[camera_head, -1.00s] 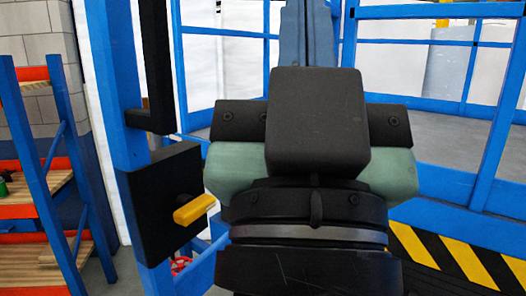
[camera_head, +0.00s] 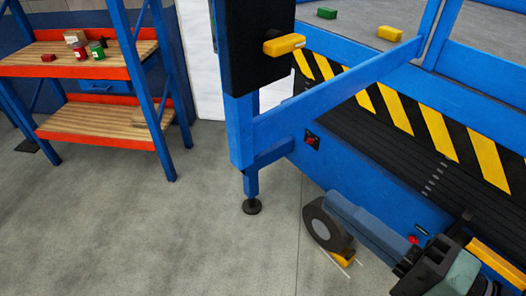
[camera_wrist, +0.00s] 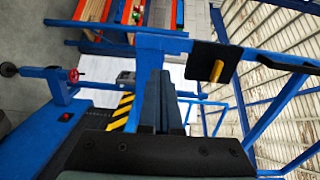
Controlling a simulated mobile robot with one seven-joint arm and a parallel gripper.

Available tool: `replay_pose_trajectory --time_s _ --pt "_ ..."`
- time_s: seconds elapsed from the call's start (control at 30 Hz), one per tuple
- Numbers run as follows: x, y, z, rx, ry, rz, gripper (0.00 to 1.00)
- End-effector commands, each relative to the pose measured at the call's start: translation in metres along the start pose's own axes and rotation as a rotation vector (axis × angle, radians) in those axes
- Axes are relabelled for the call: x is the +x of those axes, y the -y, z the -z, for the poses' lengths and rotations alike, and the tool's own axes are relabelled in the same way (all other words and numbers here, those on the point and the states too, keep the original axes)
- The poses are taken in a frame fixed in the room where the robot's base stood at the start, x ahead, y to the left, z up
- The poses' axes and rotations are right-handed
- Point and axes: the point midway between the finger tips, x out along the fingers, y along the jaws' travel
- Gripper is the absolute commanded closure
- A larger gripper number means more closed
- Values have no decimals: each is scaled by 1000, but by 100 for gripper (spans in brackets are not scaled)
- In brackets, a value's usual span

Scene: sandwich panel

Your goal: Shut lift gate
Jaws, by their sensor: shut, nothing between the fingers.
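The lift is a blue frame with a low blue base (camera_head: 350,165) and black-and-yellow striped edging (camera_head: 440,130). A black panel (camera_head: 258,55) with a yellow handle (camera_head: 284,44) is fixed to a blue post at its near left corner. The panel also shows in the wrist view (camera_wrist: 207,62). A blue rail (camera_head: 335,92) slopes up right from this post; I cannot tell which rails form the gate or how far it stands open. My gripper (camera_head: 338,203) is low at the right, its blue-grey fingers together and empty. In the wrist view its fingers (camera_wrist: 157,85) point toward the blue frame.
A blue-and-orange shelf (camera_head: 80,62) with wooden boards holds small items at the left. Grey floor (camera_head: 120,230) between shelf and lift is clear. A dark wheel (camera_head: 318,225) is beside my fingertips. Small green (camera_head: 326,13) and yellow (camera_head: 390,33) blocks lie on the platform.

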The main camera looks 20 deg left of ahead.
Motion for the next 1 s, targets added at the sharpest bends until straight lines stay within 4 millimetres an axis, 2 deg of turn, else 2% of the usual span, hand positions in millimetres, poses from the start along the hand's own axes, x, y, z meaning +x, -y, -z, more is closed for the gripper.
replay_pose_trajectory --time_s 0.17,0.27,0.7,0.83,1.0 --pt "4 -1 -7 23 31 8 100" --pt "19 0 -7 22 32 7 100" --pt "109 3 -9 20 30 8 100" --pt "126 2 -9 19 28 8 100" --pt "136 0 -9 17 25 8 100"
